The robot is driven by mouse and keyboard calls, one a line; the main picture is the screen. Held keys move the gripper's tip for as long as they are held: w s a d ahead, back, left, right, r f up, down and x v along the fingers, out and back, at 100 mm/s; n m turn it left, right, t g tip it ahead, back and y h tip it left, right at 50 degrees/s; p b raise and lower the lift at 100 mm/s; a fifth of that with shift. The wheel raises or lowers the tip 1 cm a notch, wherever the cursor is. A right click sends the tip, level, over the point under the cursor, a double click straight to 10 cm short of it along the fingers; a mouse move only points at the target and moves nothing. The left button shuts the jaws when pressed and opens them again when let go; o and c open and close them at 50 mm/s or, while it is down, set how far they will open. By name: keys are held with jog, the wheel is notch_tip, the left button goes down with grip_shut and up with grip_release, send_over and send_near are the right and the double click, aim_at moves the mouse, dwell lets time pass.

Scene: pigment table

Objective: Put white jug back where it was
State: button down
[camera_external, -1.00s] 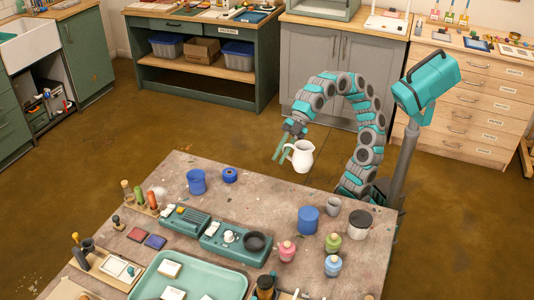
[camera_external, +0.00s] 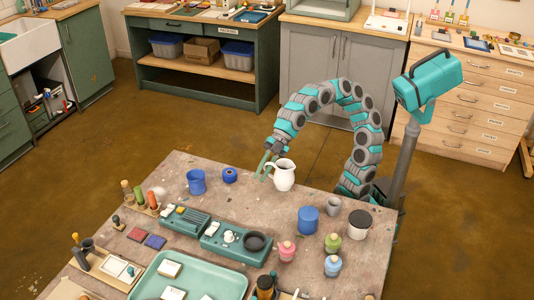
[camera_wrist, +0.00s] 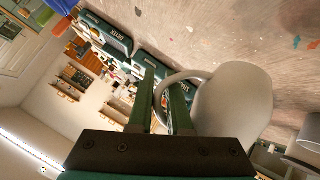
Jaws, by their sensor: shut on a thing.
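The white jug (camera_external: 284,175) is upright at the far edge of the table, at or just above its top; I cannot tell whether it touches. My gripper (camera_external: 267,170) is to the left of the jug and shut on its handle. In the wrist view the two green fingers (camera_wrist: 165,105) are around the curved handle, and the jug's pale body (camera_wrist: 235,103) is to their right. The jug's base is hard to make out against the table (camera_external: 250,190).
A blue mug (camera_external: 196,181) and a blue tape roll (camera_external: 229,175) stand to the left of the jug. A blue cup (camera_external: 308,219), a grey cup (camera_external: 333,206) and a dark-topped white pot (camera_external: 358,223) stand to the right.

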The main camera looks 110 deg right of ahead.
jog(key=w, duration=0.6)
jog(key=w+a+p, duration=0.1)
jog(key=w, duration=0.1)
jog(key=shift+w+f, duration=0.5)
jog(key=shift+f, duration=1.65)
jog(key=shift+f, duration=0.2)
jog(key=c, duration=0.8)
grip_release()
jog(key=shift+c, duration=0.2)
jog(key=shift+r, duration=0.1)
jog(key=shift+r, duration=0.2)
jog(key=v, duration=1.2)
jog(key=shift+f+b, duration=0.15)
jog(key=shift+b, duration=0.2)
